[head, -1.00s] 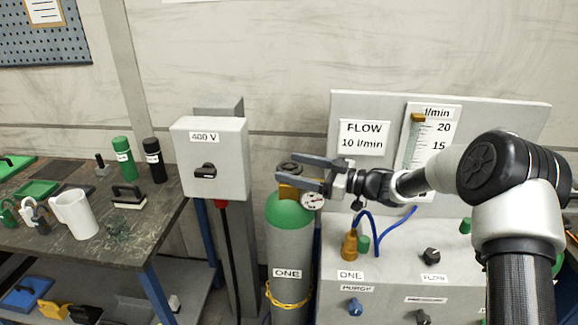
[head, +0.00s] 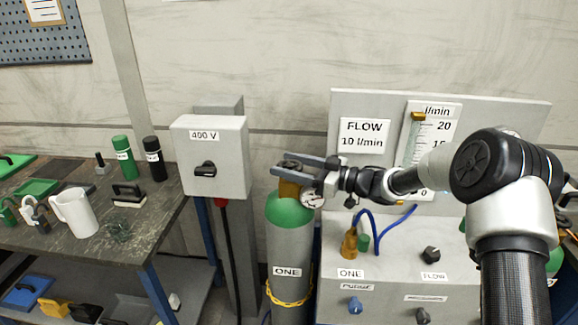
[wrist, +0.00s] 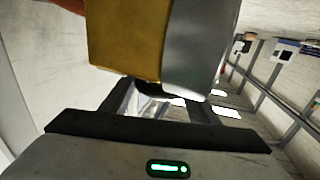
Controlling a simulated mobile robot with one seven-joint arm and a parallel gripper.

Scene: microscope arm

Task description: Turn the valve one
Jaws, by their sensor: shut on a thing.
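The cylinder labelled ONE (head: 290,248) is grey with a green shoulder and stands upright between the grey box and the flow panel. Its valve has a brass body (head: 288,189) and a dark round knob (head: 291,163) on top. A small round gauge (head: 312,200) sits at its right side. My gripper (head: 285,166) reaches in from the right, with its two grey fingers on either side of the knob, shut on it. The brass body (wrist: 125,42) fills the upper part of the wrist view, close up; the grip on the knob is not clear there.
A grey 400 V box (head: 210,158) with a black switch stands just left of the cylinder. The flow panel (head: 360,105) and its console, with a blue hose (head: 392,228), are at the right. A dark workbench (head: 150,212) with a white mug and bottles is at the left.

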